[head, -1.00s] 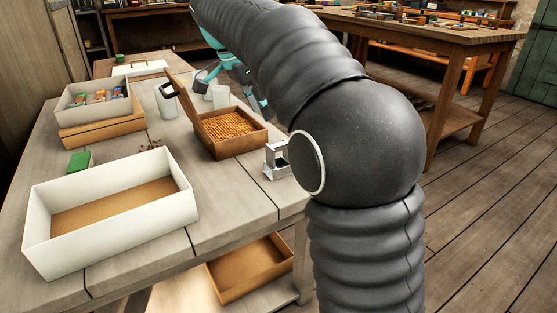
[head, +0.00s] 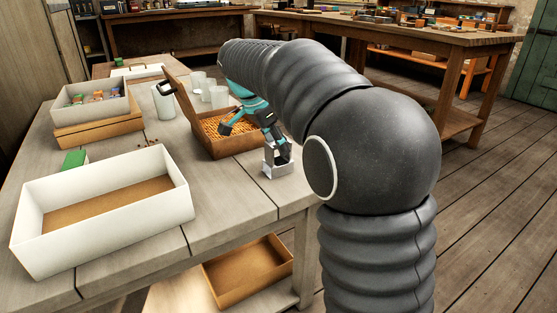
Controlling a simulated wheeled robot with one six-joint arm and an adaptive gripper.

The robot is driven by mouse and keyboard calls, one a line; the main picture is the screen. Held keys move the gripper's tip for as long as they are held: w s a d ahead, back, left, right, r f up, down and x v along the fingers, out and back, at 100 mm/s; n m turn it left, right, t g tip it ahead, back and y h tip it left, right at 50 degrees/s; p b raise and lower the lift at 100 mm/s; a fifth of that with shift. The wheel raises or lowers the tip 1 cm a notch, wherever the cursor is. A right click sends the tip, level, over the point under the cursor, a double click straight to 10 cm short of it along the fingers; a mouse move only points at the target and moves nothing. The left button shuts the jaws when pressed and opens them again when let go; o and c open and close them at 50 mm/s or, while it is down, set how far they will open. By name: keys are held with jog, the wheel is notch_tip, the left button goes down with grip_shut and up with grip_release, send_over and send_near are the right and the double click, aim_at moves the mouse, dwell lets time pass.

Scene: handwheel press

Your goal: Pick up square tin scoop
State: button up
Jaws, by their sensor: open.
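The square tin scoop (head: 279,170) is a small, shiny, box-shaped metal piece. It stands on the table near its right edge, just right of the open wooden box. My gripper (head: 276,150), dark with teal parts behind it, points down at the scoop's upper part. Its jaws are open. The fingers overlap the scoop in this view, and I cannot tell whether they touch it. They hide part of the scoop's top.
A wooden box (head: 238,146) with its lid up holds small orange-brown pieces. A large white tray (head: 120,232) stands at the front left. Glass jars (head: 196,83) stand behind the box. A smaller white tray (head: 75,116) sits on a wooden box at left.

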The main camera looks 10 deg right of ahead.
jog(key=shift+w+d+f, duration=0.1)
jog(key=shift+d+f, duration=0.15)
jog(key=shift+f, duration=0.35)
jog(key=shift+c, duration=0.3)
grip_shut()
jog(key=shift+r, duration=0.1)
notch_tip(320, 180, up, 28)
jog(key=p, duration=0.9)
